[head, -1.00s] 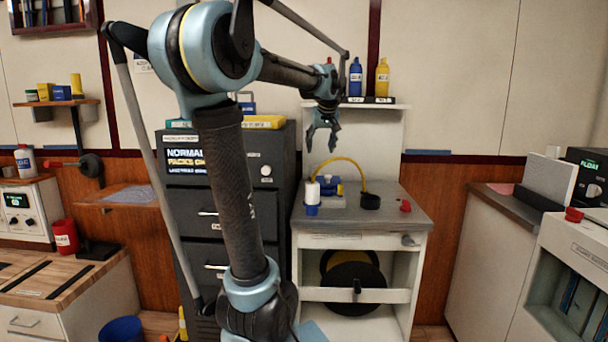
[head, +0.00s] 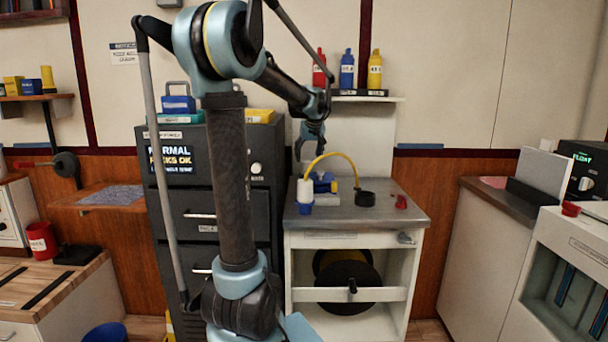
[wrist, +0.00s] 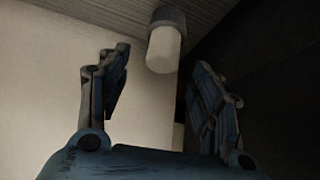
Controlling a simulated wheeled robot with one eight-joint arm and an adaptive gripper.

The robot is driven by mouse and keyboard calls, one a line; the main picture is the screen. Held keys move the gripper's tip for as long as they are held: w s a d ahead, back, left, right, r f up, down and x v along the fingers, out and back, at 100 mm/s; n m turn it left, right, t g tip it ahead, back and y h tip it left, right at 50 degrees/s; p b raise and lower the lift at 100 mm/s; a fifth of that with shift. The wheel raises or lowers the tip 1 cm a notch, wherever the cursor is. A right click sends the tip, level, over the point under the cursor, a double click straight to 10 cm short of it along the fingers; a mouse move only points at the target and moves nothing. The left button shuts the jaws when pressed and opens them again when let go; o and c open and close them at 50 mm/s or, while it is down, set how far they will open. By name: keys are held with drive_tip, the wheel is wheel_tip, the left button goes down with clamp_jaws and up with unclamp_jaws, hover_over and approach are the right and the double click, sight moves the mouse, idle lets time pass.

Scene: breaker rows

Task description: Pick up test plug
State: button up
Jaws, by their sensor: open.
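Which of these is the test plug I cannot tell for sure. My gripper (head: 309,154) hangs above the cylinder and device, fingers apart and empty, touching nothing. The wrist view shows the open fingers (wrist: 160,100) and, beyond them, a pale cylinder with a grey end (wrist: 165,42); I cannot tell whether it is the same cylinder.
The stand top (head: 410,217) has a red item (head: 400,202) at its right. Behind, a shelf (head: 392,98) holds red, blue and yellow bottles. A dark drawer cabinet (head: 160,220) stands close at the left. An open bay with a black reel (head: 350,285) lies below.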

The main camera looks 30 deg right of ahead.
sight(306, 162)
drive_tip(key=shift+a+x, duration=0.2)
drive_tip(key=shift+x, duration=3.15)
drive_tip(key=shift+w, duration=0.1)
drive_tip(key=c, duration=1.3)
